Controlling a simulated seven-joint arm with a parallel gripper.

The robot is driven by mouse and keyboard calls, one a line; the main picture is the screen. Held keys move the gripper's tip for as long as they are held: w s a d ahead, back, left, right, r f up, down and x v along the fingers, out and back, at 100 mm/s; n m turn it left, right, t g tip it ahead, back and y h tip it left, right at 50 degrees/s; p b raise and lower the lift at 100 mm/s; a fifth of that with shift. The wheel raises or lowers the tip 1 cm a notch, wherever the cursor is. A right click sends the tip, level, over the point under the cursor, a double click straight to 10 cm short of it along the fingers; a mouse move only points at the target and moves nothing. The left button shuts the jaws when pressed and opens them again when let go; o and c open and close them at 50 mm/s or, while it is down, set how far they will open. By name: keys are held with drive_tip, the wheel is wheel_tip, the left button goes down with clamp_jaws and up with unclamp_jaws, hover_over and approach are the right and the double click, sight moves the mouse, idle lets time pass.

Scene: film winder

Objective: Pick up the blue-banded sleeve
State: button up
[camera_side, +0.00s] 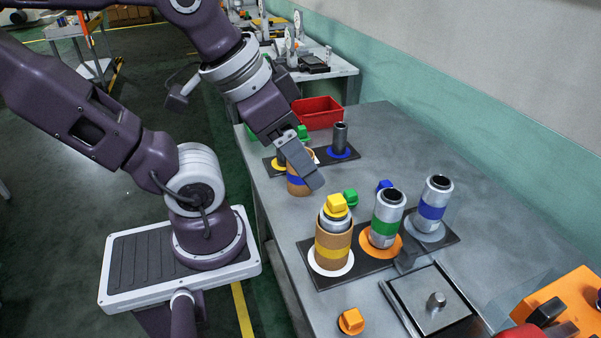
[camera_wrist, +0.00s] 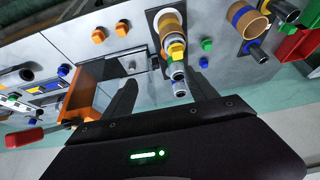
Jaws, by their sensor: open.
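The blue-banded sleeve is a brown ring with a blue band. In the side view the sleeve (camera_side: 297,187) stands upright near the left edge of the table, partly hidden behind my gripper. In the wrist view the sleeve (camera_wrist: 240,16) is at the upper right, outside the space between the fingers. My gripper (camera_side: 314,180) is open, its visible finger overlapping the sleeve in the side view. In the wrist view my gripper (camera_wrist: 163,85) has its two fingers wide apart with nothing held between them. I cannot tell the exact gap to the sleeve.
A yellow-banded sleeve (camera_side: 333,245) sits around a yellow-capped canister, beside green-banded (camera_side: 386,223) and blue-banded (camera_side: 432,207) canisters on a dark rack. Green (camera_side: 350,196) and blue (camera_side: 384,186) caps lie nearby. A rear rack with a post (camera_side: 340,137) and red bin (camera_side: 318,113) stand behind.

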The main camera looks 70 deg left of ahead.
drive_tip(key=o, duration=0.4)
drive_tip(key=shift+o, duration=0.2)
drive_tip(key=shift+r, duration=0.1)
wheel_tip(320, 180, up, 5)
drive_tip(key=w+a+r+n+g, duration=0.2)
drive_tip(key=w+a+r+n, duration=0.1)
drive_tip(key=w+a+n, duration=0.55)
drive_tip(key=n+g, duration=0.4)
drive_tip(key=n, duration=0.3)
hover_over(297, 187)
drive_tip(key=w+a, duration=0.2)
drive_tip(key=a, duration=0.1)
wheel_tip(297, 187, down, 5)
wheel_tip(297, 187, down, 31)
drive_tip(key=shift+r, duration=0.2)
